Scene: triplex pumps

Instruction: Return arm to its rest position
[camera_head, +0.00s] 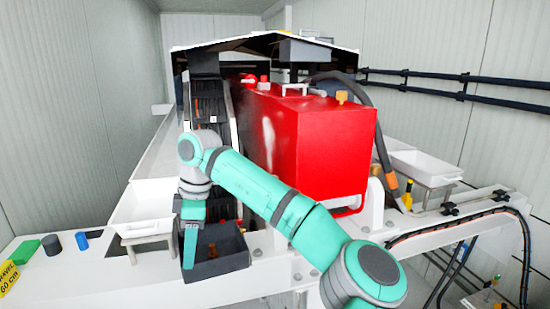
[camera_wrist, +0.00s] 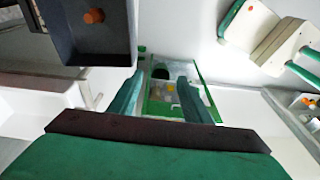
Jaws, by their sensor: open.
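My teal and grey arm (camera_head: 262,190) reaches from the lower right to the left across the front of the red tank. My gripper (camera_head: 190,248) hangs pointing down at the left side of a dark grey bin. In the wrist view my gripper (camera_wrist: 163,98) shows two teal fingers spread apart with nothing between them. The dark bin (camera_head: 222,268) has small orange-brown pieces in it. In the wrist view the bin (camera_wrist: 100,57) is at the upper left, apart from the fingers, with an orange piece (camera_wrist: 93,16) inside.
The red tank (camera_head: 335,150) stands behind the arm. White trays (camera_head: 145,205) flank the machine. A green block (camera_head: 25,251), a dark cylinder (camera_head: 52,245) and a blue cylinder (camera_head: 81,240) sit on the white beam at left. A green-framed box (camera_wrist: 160,108) lies beyond the fingers.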

